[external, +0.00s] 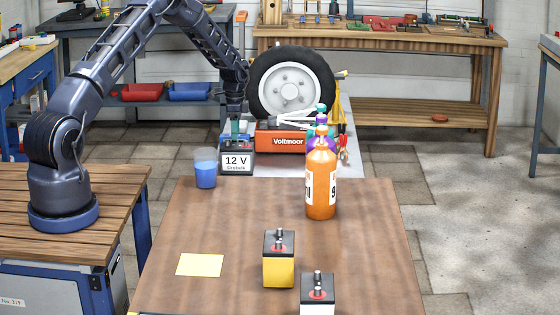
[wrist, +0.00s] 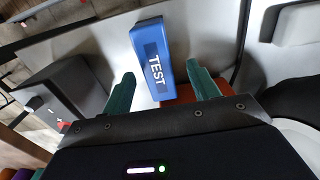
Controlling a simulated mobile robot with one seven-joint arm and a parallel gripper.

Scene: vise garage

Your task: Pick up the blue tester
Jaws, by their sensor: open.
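The blue tester (wrist: 152,50), a slim block with the word TEST on it, lies on a pale surface in the wrist view. My gripper (wrist: 160,70) has its two green fingers apart, one to each side of the tester's near end. Whether they touch it I cannot tell. In the external view my gripper (external: 235,128) is low, just behind the dark 12 V battery (external: 236,161).
The red Voltmoor unit (external: 280,141) stands right of my gripper, with a wheel (external: 291,83) behind. A blue cup (external: 205,168) and orange bottle (external: 321,180) stand nearer. A dark box (wrist: 62,95) is left in the wrist view.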

